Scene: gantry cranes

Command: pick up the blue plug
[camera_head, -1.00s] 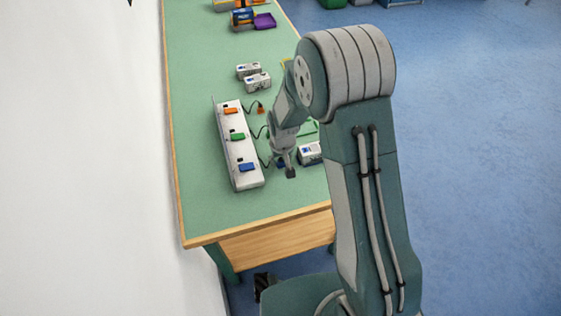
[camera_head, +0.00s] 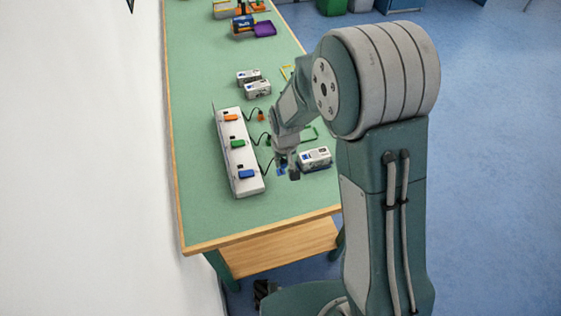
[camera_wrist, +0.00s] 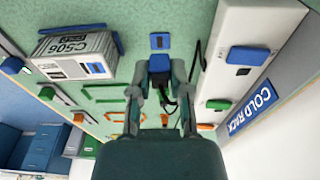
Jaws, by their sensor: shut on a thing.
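The blue plug (camera_wrist: 159,62) is between the fingertips of my gripper (camera_wrist: 160,76) in the wrist view, and the fingers are shut on it. A dark cable shows beside and below it. In the head view my gripper (camera_head: 287,173) is low over the green table, between the white strip and a white-grey box, with a bit of blue at its tips. A small blue patch (camera_wrist: 160,41) lies on the table just beyond the plug. Whether the plug touches the table is unclear.
The long white strip (camera_head: 226,150) with orange, green and blue blocks stands left of my gripper. A white-grey box (camera_head: 315,157) stands close on the right. More boxes (camera_head: 257,89) stand farther back. The table's near end (camera_head: 240,222) is clear.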

